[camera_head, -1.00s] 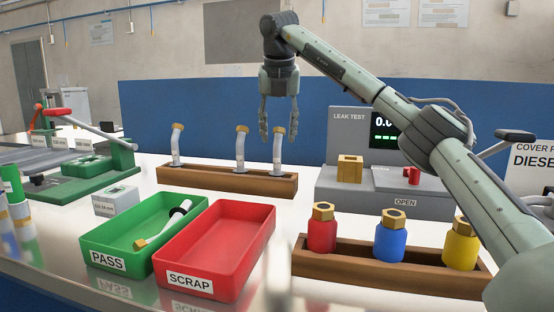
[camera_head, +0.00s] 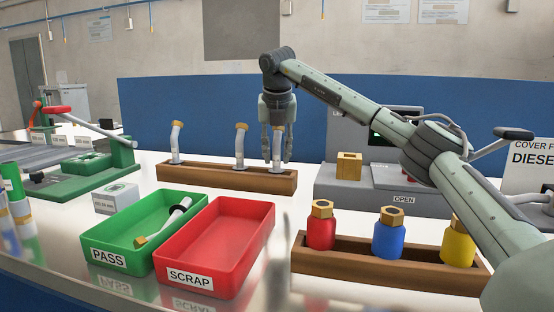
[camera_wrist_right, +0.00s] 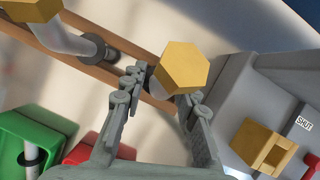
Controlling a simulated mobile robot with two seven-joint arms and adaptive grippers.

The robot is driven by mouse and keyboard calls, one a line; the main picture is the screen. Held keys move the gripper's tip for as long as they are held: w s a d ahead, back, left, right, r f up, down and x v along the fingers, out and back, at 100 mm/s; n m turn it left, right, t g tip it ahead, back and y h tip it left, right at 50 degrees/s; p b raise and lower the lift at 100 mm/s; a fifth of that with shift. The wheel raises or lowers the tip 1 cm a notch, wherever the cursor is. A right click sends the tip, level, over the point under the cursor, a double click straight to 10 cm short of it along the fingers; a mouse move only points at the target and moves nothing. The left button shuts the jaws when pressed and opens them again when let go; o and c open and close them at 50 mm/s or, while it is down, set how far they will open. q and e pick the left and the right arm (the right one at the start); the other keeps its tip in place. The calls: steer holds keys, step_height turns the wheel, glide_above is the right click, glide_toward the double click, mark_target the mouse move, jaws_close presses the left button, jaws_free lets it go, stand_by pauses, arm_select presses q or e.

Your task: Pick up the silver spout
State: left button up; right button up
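Three silver spouts with gold hex tops stand in a wooden rack (camera_head: 210,178): a left spout (camera_head: 176,145), a middle spout (camera_head: 240,148) and a right spout (camera_head: 277,148). My right gripper (camera_head: 277,156) points down over the right one, fingers apart on either side of it, partly hiding it. In the right wrist view, that spout's gold hex top (camera_wrist_right: 182,69) shows between the fingers of my right gripper (camera_wrist_right: 160,90), and its lower part is hidden. I see no clear closed contact. My left gripper is not in view.
A leak tester (camera_head: 335,185) with a brass block (camera_head: 348,166) stands right of the rack. A green PASS tray (camera_head: 110,235) holding a pale tube and a red SCRAP tray (camera_head: 215,250) lie in front. Another wooden rack (camera_head: 390,268) holds coloured bottles.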

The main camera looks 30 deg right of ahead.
jaws_close()
steer(key=shift+r, duration=0.1)
